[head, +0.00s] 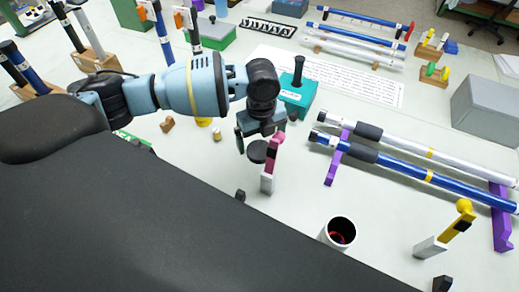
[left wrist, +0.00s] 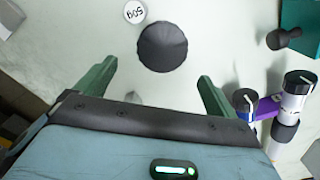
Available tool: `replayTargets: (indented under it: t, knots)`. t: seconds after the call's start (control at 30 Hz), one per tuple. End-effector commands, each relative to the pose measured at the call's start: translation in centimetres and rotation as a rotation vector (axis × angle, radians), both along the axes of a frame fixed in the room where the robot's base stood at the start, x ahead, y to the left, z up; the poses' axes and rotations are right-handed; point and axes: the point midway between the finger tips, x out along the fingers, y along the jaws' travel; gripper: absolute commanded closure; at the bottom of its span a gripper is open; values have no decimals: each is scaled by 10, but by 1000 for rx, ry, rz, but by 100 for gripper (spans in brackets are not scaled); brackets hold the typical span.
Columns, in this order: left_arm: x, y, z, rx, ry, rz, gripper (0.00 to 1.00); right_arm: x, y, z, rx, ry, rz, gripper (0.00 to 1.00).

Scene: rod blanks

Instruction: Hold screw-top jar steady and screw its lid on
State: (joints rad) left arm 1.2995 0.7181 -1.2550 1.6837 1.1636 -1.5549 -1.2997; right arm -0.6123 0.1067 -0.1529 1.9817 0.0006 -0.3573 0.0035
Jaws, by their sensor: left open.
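My left gripper (head: 258,137) is open and points down over the table. In the left wrist view its two green fingers (left wrist: 156,73) are spread wide with nothing between them. A dark round piece (left wrist: 162,46), which looks like a lid, lies just beyond the fingertips, apart from them. It also shows in the head view as a black disc (head: 257,152) under the gripper, partly hidden. I cannot tell whether it sits on anything. An open white cylinder (head: 338,235), dark inside with some red, stands at the front; I cannot tell whether it is the jar. My right gripper is not in view.
A pink-and-white holder (head: 269,178) stands close beside my left gripper. Rods lie across purple supports (head: 333,165) at right. A teal block (head: 297,98) stands behind, a yellow-and-white holder (head: 446,232) at front right. A 50g weight (left wrist: 134,12) lies near the dark piece.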

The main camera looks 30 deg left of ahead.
Motion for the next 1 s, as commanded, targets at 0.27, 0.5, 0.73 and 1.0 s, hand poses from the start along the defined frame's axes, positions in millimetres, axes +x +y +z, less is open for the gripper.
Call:
replayTargets:
  t: [0.27,0.5,0.73,1.0]
  knots:
    - [4,4,-31,2,4,0,5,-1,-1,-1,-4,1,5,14]
    - [4,5,-52,1,2,1,5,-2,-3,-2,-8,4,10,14]
    - [4,5,-52,1,1,0,5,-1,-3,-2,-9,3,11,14]
    - [4,5,-52,1,1,0,26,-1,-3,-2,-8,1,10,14]
